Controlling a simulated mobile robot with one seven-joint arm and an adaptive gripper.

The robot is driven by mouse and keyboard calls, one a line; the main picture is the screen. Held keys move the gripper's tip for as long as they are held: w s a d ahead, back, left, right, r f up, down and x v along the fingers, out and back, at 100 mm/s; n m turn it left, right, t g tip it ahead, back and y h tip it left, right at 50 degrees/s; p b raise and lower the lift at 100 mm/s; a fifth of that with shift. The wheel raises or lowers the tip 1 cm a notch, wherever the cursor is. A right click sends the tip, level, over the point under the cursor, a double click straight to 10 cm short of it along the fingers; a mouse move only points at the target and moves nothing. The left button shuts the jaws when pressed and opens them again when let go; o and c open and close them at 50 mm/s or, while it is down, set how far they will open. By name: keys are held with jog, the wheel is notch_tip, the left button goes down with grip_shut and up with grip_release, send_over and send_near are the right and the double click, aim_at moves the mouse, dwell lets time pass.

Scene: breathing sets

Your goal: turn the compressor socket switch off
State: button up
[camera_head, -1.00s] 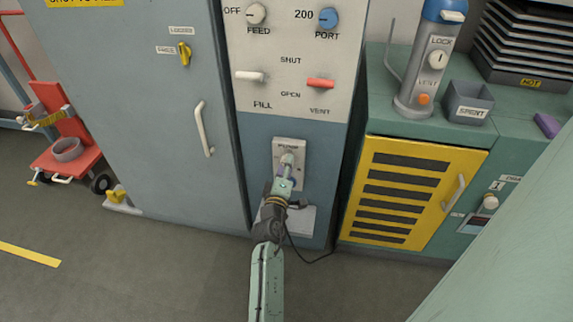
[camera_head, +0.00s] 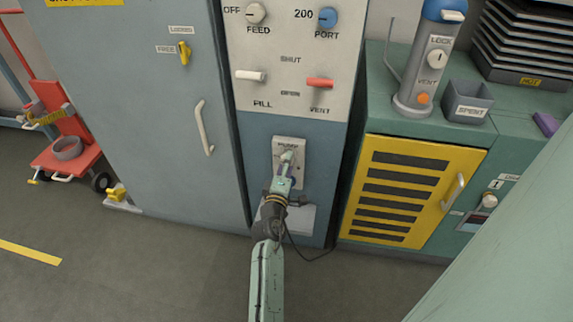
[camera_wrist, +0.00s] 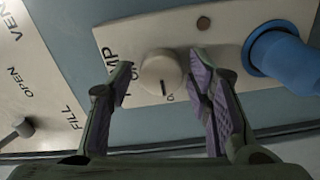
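The socket switch is a round white knob (camera_wrist: 160,73) with a short black line on its face, on a pale plate (camera_head: 301,158) lettered PUMP. In the wrist view the line points down, close to a "0" mark. A blue plug (camera_wrist: 285,60) sits in the plate to the right of the knob. My gripper (camera_wrist: 164,72) is open, one purple-padded finger on each side of the knob, with small gaps visible. In the head view my gripper (camera_head: 286,158) covers the knob.
Above the plate is a panel with a white lever (camera_head: 251,76), a red lever (camera_head: 320,83) and FEED (camera_head: 256,14) and PORT (camera_head: 328,18) knobs. A grey locker (camera_head: 160,130) stands left, a yellow slatted door (camera_head: 380,190) right. A dark cable (camera_head: 312,260) hangs below.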

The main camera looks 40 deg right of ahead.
jog(key=shift+o, duration=0.6)
jog(key=shift+s+a+f, duration=0.1)
jog(key=shift+a, duration=0.05)
jog(key=v, duration=1.1)
jog(key=shift+s+a, duration=0.2)
jog(key=shift+a, duration=0.1)
